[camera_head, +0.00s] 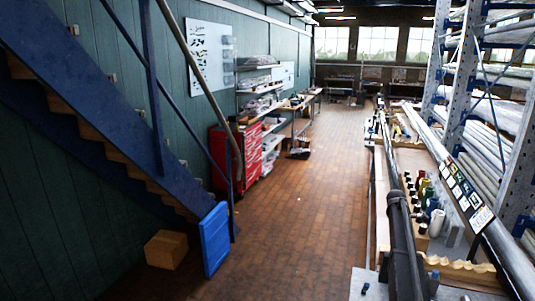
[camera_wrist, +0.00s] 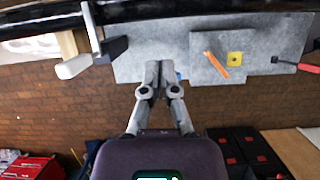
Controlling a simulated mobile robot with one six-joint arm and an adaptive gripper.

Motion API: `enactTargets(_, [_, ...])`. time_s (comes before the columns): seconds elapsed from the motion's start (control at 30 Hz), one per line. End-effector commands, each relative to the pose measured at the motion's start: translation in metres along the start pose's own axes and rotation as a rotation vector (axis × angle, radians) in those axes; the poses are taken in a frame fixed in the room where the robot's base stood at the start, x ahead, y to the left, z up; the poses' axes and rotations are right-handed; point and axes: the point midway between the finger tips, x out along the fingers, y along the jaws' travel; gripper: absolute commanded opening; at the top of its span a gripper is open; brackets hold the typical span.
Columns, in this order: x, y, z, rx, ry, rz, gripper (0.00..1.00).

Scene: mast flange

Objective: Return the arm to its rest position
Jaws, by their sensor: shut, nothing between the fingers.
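My gripper (camera_wrist: 158,72) shows in the wrist view, its two grey fingers together at the tips with nothing between them. The tips overlap the edge of a grey bench top (camera_wrist: 135,62) in the picture; I cannot tell how far apart they are. A small blue thing (camera_wrist: 181,76) shows just right of the fingertips, partly hidden. My gripper and arm are not clearly seen in the head view. There a long dark pole (camera_head: 402,235) lies along the bench at the right.
A white-handled tool (camera_wrist: 75,67) lies left. The brick floor (camera_head: 300,210) is open; a blue panel (camera_head: 215,240) and cardboard box (camera_head: 166,249) stand left.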

Motion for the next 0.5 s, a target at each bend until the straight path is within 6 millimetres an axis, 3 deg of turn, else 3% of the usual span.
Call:
enactTargets(0.27, [0.004,-0.038,-0.033,0.087,0.028,0.007,0.0])
enactTargets(0.5, [0.008,-0.089,-0.076,0.212,0.068,0.01,0.0])
